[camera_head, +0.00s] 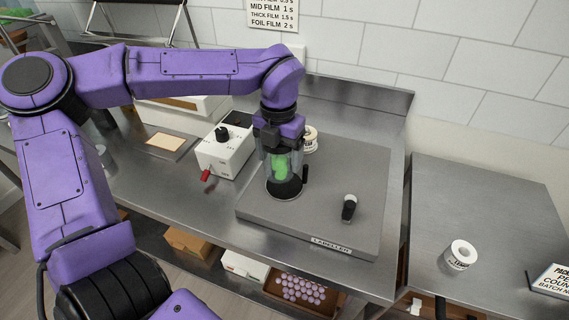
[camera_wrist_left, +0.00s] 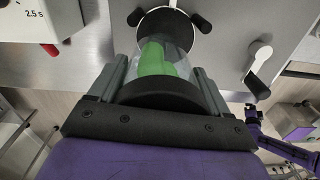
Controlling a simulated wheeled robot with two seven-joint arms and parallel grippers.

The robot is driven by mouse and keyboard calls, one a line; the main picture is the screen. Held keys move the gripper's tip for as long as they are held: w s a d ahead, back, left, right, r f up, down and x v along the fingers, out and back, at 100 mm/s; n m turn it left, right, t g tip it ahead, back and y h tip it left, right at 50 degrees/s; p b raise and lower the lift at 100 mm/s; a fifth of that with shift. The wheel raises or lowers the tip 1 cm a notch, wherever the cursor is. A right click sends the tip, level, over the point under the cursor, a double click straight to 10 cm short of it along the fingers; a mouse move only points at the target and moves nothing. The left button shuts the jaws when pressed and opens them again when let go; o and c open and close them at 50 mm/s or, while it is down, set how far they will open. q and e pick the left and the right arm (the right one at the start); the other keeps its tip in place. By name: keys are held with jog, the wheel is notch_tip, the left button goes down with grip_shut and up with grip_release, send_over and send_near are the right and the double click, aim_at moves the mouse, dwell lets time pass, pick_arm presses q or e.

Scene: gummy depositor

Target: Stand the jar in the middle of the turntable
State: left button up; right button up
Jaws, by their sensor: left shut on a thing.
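The jar (camera_head: 281,165) is clear, with green contents, and hangs upright in my left gripper (camera_head: 281,155). In the left wrist view the jar (camera_wrist_left: 157,58) sits between the two grey fingers of my left gripper (camera_wrist_left: 162,78), its black lid nearest the camera. The turntable (camera_head: 286,189) is a black disc on the grey labeller plate, directly below the jar. In the left wrist view black posts stand around the turntable (camera_wrist_left: 174,17). Whether the jar's base touches the disc cannot be told. A small purple arm, probably my right, shows at the wrist view's right edge; its gripper is unclear.
A white box with a black knob and red lever (camera_head: 226,152) stands left of the labeller plate (camera_head: 330,225). A label roll (camera_head: 310,139) is behind the jar.

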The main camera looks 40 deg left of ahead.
aim_at(285, 168)
pick_arm(q)
jog(key=shift+w+d+f, duration=0.1)
jog(key=shift+w+f, duration=0.15)
jog(key=shift+f, duration=0.1)
jog(key=f, duration=0.3)
jog(key=shift+w+d+f, duration=0.25)
jog(key=shift+w, duration=0.1)
jog(key=shift+a+f, duration=0.1)
jog(key=shift+f, duration=0.15)
jog(key=o, duration=1.4)
jog(key=shift+f, duration=0.15)
jog(key=shift+o, duration=0.2)
notch_tip(285, 168, up, 12)
jog(key=shift+r+b, duration=0.25)
jog(key=shift+b, duration=0.05)
